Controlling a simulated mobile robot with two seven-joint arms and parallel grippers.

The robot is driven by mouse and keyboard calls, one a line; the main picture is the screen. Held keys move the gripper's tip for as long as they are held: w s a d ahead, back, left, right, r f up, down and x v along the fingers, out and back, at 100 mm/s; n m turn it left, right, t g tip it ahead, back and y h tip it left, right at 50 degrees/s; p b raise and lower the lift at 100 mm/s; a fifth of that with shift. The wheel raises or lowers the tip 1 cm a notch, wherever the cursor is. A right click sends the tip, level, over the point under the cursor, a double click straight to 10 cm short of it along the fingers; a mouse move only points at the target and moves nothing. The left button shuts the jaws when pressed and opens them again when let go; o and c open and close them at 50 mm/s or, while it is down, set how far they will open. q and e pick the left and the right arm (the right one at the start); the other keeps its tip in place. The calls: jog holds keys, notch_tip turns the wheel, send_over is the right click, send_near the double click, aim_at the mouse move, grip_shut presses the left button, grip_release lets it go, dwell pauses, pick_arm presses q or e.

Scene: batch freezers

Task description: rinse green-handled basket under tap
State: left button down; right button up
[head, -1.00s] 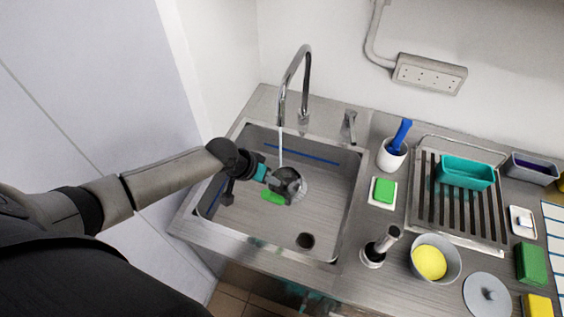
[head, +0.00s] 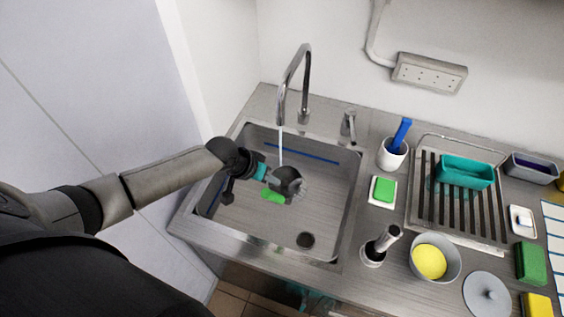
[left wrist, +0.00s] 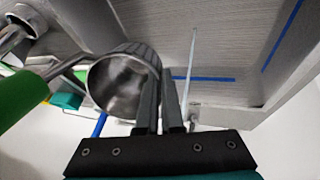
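My left gripper (head: 270,179) is low in the sink (head: 330,225), shut on the wall of a metal basket (head: 288,181). In the left wrist view the fingers (left wrist: 160,105) pinch the basket (left wrist: 118,84) at its rim, and its round mouth shows bare metal inside. The green handle (head: 272,195) sticks out below the gripper and shows large in the left wrist view (left wrist: 22,97). The tap (head: 290,75) runs a thin stream (head: 281,147) down to the basket. I cannot tell if the water enters it or passes beside it. My right gripper is not in view.
Right of the sink stand a white cup with a blue-handled tool (head: 392,153), a green sponge (head: 383,189), an upright metal tool (head: 378,248) and a bowl with yellow contents (head: 434,259). A rack (head: 458,215) holds a teal tub (head: 466,173).

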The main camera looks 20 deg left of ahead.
pick_arm(q)
jog(key=s+d+r, duration=0.2)
jog(key=s+r, duration=0.2)
jog(key=shift+s, duration=0.25)
dwell(0.8)
